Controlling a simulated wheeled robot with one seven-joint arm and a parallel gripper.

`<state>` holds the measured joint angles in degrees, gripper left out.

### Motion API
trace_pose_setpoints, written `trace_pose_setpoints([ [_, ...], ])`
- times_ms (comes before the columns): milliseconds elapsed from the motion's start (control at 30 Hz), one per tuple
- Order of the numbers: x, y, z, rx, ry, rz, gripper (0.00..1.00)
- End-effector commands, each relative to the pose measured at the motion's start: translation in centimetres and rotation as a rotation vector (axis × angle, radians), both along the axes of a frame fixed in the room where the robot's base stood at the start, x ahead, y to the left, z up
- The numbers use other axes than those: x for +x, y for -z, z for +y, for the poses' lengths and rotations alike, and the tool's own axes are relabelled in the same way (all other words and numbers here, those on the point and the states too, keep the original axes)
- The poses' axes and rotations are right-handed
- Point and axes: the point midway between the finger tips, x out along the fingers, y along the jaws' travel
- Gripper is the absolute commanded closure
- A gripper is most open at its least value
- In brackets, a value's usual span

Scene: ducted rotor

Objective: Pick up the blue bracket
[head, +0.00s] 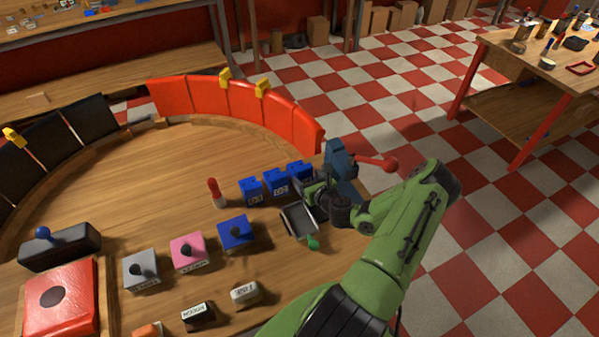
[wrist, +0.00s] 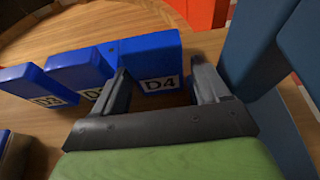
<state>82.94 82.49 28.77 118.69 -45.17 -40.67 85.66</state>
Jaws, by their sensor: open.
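Three blue brackets stand in a row on the wooden table, the left one (head: 251,190), the middle one (head: 277,183) and the right one (head: 300,172). In the wrist view the nearest is labelled D4 (wrist: 147,54), and two more (wrist: 82,72) sit to its left. My gripper (head: 314,188) is open and empty at the right end of the row. In the wrist view its fingertips (wrist: 163,77) lie on either side of the D4 label, with the left finger overlapping the bracket's left edge. I cannot tell whether they touch it.
A dark blue vise (head: 340,162) with a red-knobbed handle (head: 390,164) stands close right of my gripper; it also shows in the wrist view (wrist: 258,48). A red-and-white post (head: 215,192) stands left of the row. A blue joystick box (head: 236,232) is in front.

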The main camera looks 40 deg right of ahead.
Motion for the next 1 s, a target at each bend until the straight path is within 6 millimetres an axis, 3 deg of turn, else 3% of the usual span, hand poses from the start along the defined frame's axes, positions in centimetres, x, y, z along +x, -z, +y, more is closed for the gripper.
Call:
trace_pose_setpoints([
  [300,4.5,2.1,-0.9,-0.002,-0.001,0.000,0.26],
  [567,4.9,2.4,-1.1,0.000,0.000,0.001,0.26],
  [833,4.9,2.4,-1.1,0.001,0.000,0.002,0.66],
  [1000,4.9,2.4,-1.1,-0.001,0.000,0.001,0.66],
])
